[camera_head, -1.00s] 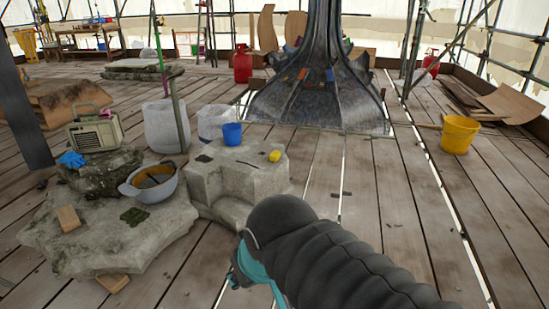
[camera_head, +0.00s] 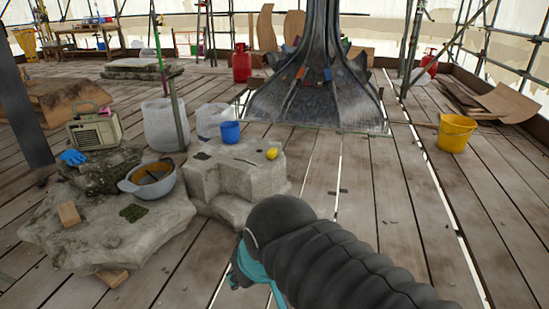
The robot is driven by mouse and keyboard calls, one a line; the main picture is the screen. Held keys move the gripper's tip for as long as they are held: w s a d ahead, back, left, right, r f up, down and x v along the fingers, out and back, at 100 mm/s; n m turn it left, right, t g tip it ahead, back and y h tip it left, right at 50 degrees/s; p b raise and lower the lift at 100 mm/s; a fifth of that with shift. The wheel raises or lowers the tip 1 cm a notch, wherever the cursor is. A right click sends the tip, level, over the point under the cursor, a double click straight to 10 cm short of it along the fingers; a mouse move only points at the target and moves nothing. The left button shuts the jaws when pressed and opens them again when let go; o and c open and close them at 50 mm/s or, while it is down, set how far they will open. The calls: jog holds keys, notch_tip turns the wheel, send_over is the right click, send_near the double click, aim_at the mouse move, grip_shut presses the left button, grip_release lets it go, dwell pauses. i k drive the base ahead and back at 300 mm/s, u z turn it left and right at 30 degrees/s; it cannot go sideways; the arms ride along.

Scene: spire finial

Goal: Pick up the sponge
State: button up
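A small yellow object (camera_head: 272,153), which looks like the sponge, lies on top of the pale stone block (camera_head: 232,178) near its right edge. It looks rounded from here and is too small to make out clearly. My arm reaches in from the lower right, and its dark and teal end, with my gripper (camera_head: 236,281), is low in front of the stone block, well apart from the yellow object. The fingers are mostly hidden behind my arm, so I cannot see whether they are open or shut.
A blue cup (camera_head: 230,132) stands on the block's back edge. To the left, a grey helmet-like bowl (camera_head: 134,188), a radio (camera_head: 95,133) and blue gloves (camera_head: 72,157) rest on rough stones. A yellow bucket (camera_head: 457,133) stands at right. The plank floor between is clear.

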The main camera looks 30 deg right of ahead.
aim_at(273, 153)
jog(key=u, duration=0.5)
jog(key=k, duration=0.2)
jog(key=z, duration=2.1)
jog(key=i, duration=2.7)
jog(key=u, duration=1)
jog(key=i, duration=0.35)
jog(key=u, duration=0.35)
